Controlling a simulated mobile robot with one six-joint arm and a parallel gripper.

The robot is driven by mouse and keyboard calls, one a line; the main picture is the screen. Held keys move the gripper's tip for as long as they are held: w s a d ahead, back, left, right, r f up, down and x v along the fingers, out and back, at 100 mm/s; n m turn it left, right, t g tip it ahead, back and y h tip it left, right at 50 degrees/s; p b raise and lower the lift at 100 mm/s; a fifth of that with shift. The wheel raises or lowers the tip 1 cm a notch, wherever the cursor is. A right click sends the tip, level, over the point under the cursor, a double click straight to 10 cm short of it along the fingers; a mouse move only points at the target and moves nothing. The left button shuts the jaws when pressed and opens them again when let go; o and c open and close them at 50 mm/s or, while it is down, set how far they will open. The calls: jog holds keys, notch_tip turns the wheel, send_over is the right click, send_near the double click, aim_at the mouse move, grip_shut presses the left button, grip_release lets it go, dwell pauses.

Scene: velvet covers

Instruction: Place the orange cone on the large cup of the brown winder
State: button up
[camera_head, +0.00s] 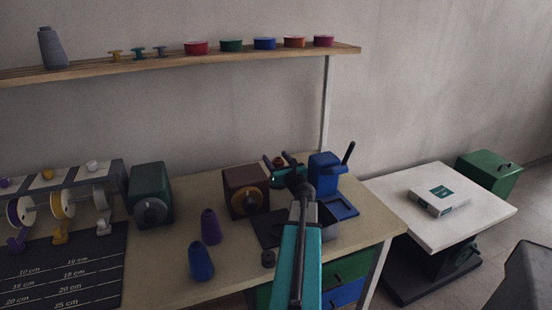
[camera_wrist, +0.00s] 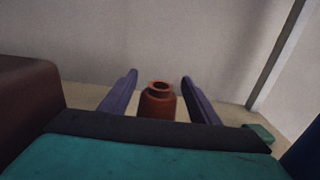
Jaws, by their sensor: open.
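The orange cone (camera_wrist: 158,103) stands upright between the spread fingers of my gripper (camera_wrist: 158,92) in the wrist view, with clear gaps on both sides. In the head view my gripper (camera_head: 281,163) is behind and right of the brown winder, and only a small reddish part of the cone (camera_head: 277,160) shows there. The brown winder (camera_head: 238,180) is a dark brown box with a gold ring and dark hub on its front. Its side also shows at the left of the wrist view (camera_wrist: 27,95). I cannot make out which part is its large cup.
A blue machine (camera_head: 325,170) stands close right of my gripper. A purple cone (camera_head: 210,227), a blue cone (camera_head: 201,262) and a green winder (camera_head: 150,195) are to the left. A shelf (camera_head: 180,63) runs above.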

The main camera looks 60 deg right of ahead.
aim_at(280, 163)
jog(key=shift+b+v, duration=0.4)
jog(key=shift+v, duration=2.4)
jog(key=shift+r, duration=0.15)
